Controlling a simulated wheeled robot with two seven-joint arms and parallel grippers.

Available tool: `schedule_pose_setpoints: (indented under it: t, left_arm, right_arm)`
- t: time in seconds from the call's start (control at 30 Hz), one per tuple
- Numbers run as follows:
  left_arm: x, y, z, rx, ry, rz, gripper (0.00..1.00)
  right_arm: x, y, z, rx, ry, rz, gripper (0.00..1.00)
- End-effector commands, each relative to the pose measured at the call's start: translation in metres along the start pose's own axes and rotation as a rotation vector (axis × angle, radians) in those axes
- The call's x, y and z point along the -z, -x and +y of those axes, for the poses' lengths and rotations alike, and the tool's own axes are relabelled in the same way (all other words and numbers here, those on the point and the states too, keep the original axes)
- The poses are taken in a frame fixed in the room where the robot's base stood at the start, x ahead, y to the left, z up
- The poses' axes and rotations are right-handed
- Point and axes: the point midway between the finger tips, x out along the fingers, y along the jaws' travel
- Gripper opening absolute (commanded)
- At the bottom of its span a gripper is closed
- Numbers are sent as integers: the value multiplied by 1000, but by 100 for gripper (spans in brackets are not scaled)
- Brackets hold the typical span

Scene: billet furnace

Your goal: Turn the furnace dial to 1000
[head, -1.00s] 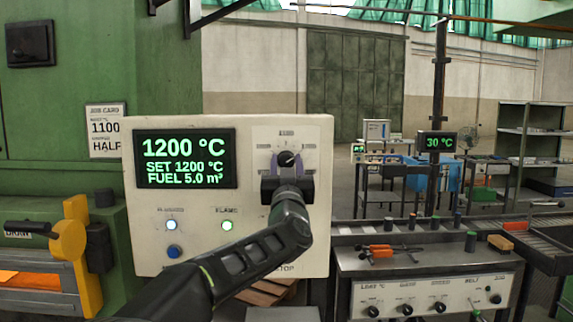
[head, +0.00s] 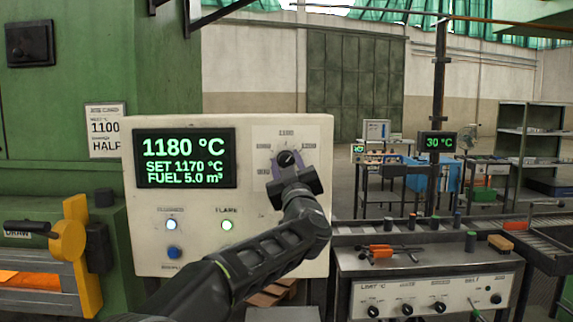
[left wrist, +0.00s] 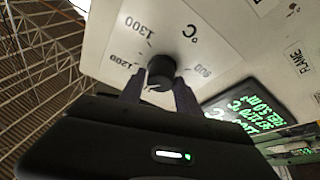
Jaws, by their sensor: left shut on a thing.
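The furnace dial (head: 287,159) is a small black knob on the white control panel (head: 230,262), with a printed temperature scale around it. My left gripper (head: 288,166) is shut on the dial, its wrist tilted. In the left wrist view the dial (left wrist: 160,69) sits between the two fingers, with marks such as 1200 and 1300 beside it. The panel display (head: 185,159) reads 1180 °C, SET 1170 °C, FUEL 5.0 m³. My right gripper is not in view.
A job card (head: 104,130) left of the display reads 1100 and HALF. A yellow lever (head: 70,243) stands by the glowing furnace opening at left. A bench (head: 430,262) with knobs and tools stands right of the panel.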

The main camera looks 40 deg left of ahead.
Motion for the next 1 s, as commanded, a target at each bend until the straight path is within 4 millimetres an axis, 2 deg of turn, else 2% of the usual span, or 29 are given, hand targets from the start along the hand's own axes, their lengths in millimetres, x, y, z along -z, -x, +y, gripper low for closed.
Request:
schedule_pose_setpoints:
  t: [1.0]
  left_arm:
    - [3,-2,2,370,893,1,0]
  right_arm:
    - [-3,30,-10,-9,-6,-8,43]
